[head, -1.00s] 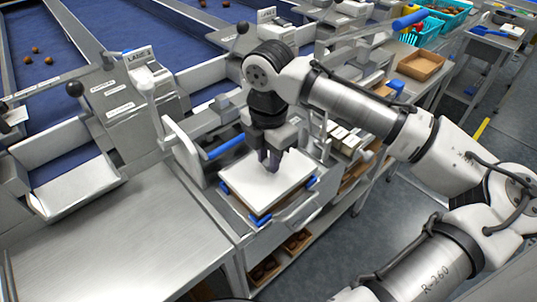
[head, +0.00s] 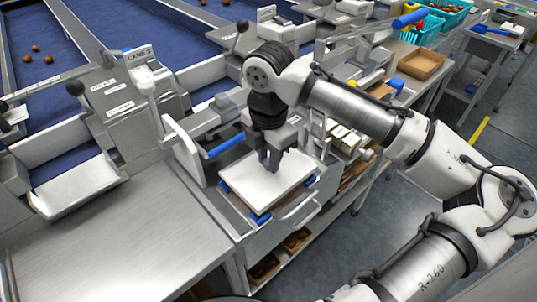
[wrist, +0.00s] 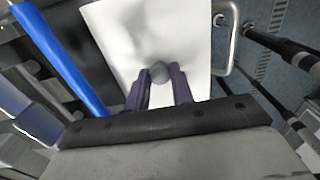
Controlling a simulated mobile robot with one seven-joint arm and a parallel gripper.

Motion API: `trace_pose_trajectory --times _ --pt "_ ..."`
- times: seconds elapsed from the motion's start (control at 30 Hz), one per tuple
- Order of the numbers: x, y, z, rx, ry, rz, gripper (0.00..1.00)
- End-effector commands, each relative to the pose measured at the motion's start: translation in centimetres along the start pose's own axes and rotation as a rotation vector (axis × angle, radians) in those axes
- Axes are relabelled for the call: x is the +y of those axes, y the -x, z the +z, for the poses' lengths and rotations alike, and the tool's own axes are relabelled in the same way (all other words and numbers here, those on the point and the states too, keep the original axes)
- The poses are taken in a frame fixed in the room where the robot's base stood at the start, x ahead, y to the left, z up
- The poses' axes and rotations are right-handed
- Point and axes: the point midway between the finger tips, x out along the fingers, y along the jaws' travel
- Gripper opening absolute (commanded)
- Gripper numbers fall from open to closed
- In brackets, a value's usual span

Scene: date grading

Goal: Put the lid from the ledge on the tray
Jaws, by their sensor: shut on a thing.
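The lid (head: 258,190) is a flat white rectangular panel, and it also shows in the wrist view (wrist: 185,35). It lies level over the tray, whose brown edge (head: 240,205) shows beneath it between blue corner pieces. I cannot tell whether lid and tray touch all round. My gripper (head: 270,163) points down at the middle of the lid. In the wrist view my gripper (wrist: 158,88) is shut on a small grey round knob (wrist: 158,72) on the lid. The tray's inside is hidden under the lid.
A blue-handled bar (head: 226,145) stands behind the tray, and also shows in the wrist view (wrist: 62,55). A bare steel bench (head: 130,240) lies to the left. A drawer handle (head: 300,208) is below the front edge. Boxes of dates (head: 297,240) sit on the lower shelf.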

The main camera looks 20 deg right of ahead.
Motion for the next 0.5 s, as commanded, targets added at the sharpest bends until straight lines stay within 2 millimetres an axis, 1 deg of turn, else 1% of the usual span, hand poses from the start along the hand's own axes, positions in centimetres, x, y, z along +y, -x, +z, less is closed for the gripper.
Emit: trace_pose_trajectory --times 0.5 --pt "0.01 -0.68 -0.01 0.0 0.0 0.0 0.02"
